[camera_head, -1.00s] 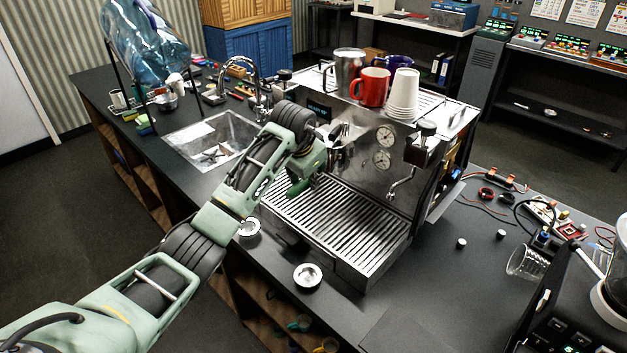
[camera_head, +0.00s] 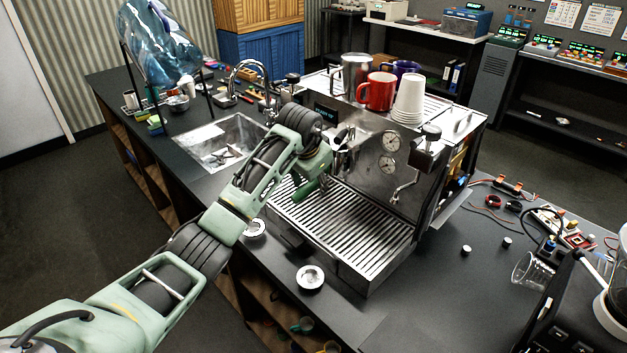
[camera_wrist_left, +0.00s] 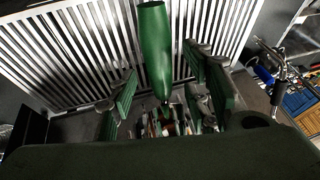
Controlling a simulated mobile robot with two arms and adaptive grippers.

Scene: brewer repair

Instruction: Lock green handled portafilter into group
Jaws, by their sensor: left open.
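The espresso machine (camera_head: 375,165) stands on the counter. My left gripper (camera_head: 322,172) is in front of its group area, above the drip tray (camera_head: 345,225). The green handle of the portafilter (camera_head: 306,190) sticks out below the gripper, toward the front left. In the left wrist view, the green handle (camera_wrist_left: 156,50) lies between the two spread fingers of my left gripper (camera_wrist_left: 165,92), with gaps on both sides. The portafilter's metal head and the group are hidden by my gripper, so I cannot tell how they meet. My right gripper is not in view.
Cups, including a red mug (camera_head: 376,92), stand on the machine's top. Two small round metal pieces, one a basket (camera_head: 310,278), lie on the counter in front. A sink (camera_head: 225,142) is at left, a black grinder (camera_head: 575,310) at right.

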